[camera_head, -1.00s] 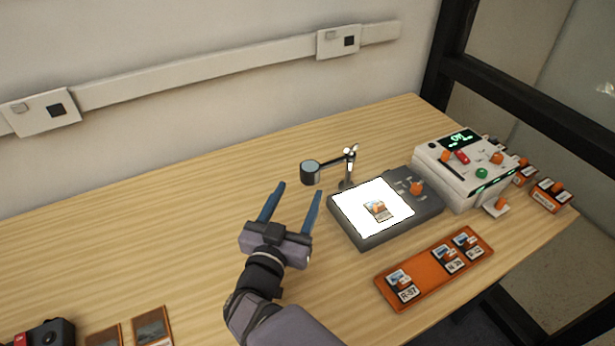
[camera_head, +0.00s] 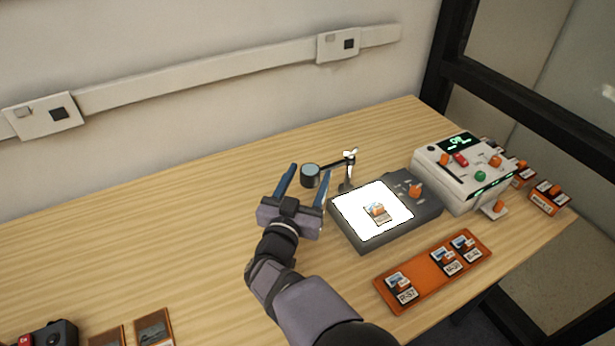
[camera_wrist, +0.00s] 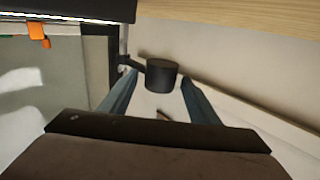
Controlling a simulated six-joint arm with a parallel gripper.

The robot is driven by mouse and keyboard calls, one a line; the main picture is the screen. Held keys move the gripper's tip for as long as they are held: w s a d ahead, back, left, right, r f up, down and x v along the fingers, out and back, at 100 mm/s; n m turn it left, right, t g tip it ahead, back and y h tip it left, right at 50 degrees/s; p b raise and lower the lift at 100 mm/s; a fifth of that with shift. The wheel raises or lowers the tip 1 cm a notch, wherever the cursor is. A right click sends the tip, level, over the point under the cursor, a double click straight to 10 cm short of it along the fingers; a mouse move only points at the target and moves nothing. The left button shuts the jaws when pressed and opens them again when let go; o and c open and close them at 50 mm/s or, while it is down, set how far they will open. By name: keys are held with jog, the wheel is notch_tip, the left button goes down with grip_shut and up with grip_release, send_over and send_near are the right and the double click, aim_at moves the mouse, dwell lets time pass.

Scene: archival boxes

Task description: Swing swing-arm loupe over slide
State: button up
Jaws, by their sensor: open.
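The swing-arm loupe (camera_head: 310,175) is a dark cylinder on a thin arm. Its post (camera_head: 348,170) rises at the back left of the light box (camera_head: 365,243), and the loupe hangs off to the left of the lit panel. The slide (camera_head: 378,212) lies on the glowing white panel, uncovered by the loupe. My gripper (camera_head: 308,172) is open and empty, left of the light box, with its blue fingers pointing towards the loupe. In the wrist view the loupe (camera_wrist: 161,75) appears between the open fingertips (camera_wrist: 156,84); I cannot tell whether either finger touches it.
An orange tray (camera_head: 420,288) with several labelled slides lies in front of the light box. A white control unit (camera_head: 462,180) with orange knobs stands to the right. Framed slides (camera_head: 153,327) and a dark device (camera_head: 50,335) lie at the front left. The table's left middle is clear.

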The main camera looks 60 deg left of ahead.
jog(key=shift+c, duration=0.7)
grip_shut()
jog(key=shift+d, duration=0.15)
jog(key=w+d+n+g+y+b, duration=0.3)
jog(key=d+n+g+y+b, duration=0.2)
jog(key=g, duration=0.5)
jog(key=shift+w+d+n+b, duration=0.25)
jog(key=shift+d+n+b, duration=0.85)
jog(key=shift+b, duration=0.4)
jog(key=shift+a, duration=0.1)
